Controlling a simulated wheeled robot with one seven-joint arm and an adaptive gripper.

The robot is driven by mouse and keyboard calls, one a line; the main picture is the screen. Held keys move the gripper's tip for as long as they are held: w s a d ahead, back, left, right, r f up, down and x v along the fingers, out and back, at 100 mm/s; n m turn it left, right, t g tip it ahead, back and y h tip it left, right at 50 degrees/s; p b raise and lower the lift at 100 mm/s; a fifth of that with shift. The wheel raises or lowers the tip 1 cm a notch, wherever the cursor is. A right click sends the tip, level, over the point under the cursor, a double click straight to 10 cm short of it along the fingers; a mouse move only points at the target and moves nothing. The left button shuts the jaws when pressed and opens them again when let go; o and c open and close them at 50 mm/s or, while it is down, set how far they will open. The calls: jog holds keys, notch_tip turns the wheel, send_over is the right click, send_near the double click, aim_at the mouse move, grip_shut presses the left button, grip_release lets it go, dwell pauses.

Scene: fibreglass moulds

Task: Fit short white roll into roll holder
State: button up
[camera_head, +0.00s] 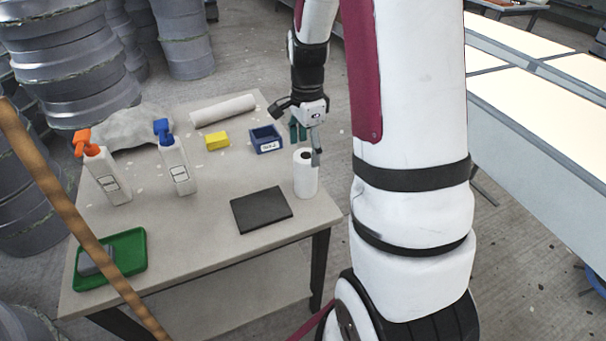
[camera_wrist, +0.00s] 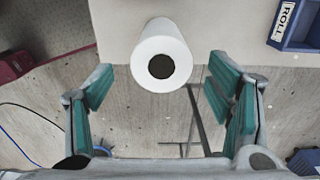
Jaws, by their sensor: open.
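The short white roll (camera_head: 305,178) stands upright near the right edge of the table, with a dark hole in its top end. In the wrist view the roll (camera_wrist: 160,52) lies ahead of and between my finger pads. My gripper (camera_head: 304,134) is open and empty, just above and beside the roll, and its green pads (camera_wrist: 162,92) are spread wide. The roll holder looks to be the blue bin (camera_head: 266,139) behind the roll, with a white label. In the wrist view the blue bin (camera_wrist: 296,28) is at the upper right, and its label reads "ROLL".
A black flat pad (camera_head: 261,210) lies in front of the roll. A yellow block (camera_head: 216,141), a long pale roll (camera_head: 223,109), two spray bottles (camera_head: 176,165) and a green tray (camera_head: 135,262) share the table (camera_head: 200,225). Its middle is partly clear.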

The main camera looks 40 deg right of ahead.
aim_at(306, 168)
notch_tip(306, 168, down, 7)
jog(key=shift+w+f, duration=0.1)
jog(key=shift+f, duration=0.1)
jog(key=c, duration=1.4)
